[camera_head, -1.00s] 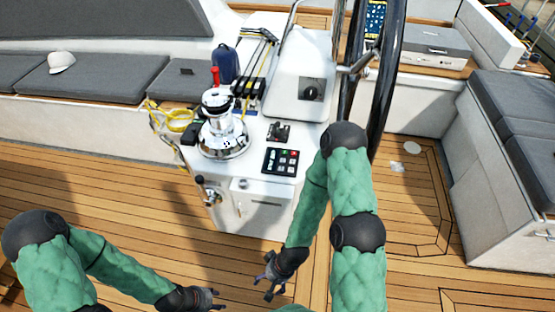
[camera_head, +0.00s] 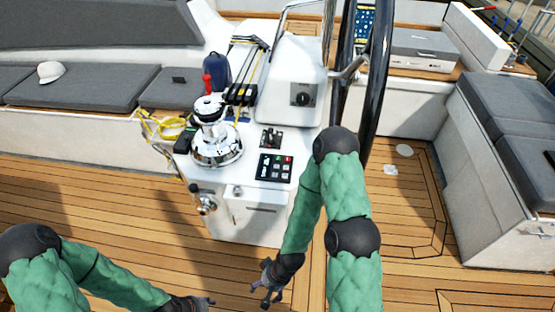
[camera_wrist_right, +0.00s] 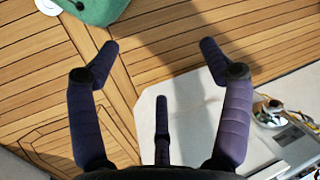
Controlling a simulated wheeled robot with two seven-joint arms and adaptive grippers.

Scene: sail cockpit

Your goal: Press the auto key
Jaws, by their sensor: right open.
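The keypad with the auto key is a small black panel (camera_head: 274,168) with two columns of keys, some red and green, on top of the white console (camera_head: 254,200). The key labels are too small to read. My right gripper (camera_head: 266,290) hangs low in front of the console, below and apart from the keypad. In the right wrist view the right gripper (camera_wrist_right: 158,75) has its fingers spread, with nothing between them. My left gripper (camera_head: 205,303) is at the bottom of the head view, left of the right one, small and partly cut off; its opening is unclear.
The black steering wheel (camera_head: 374,85) rises at the right. Wooden deck (camera_head: 130,210) lies open in front.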

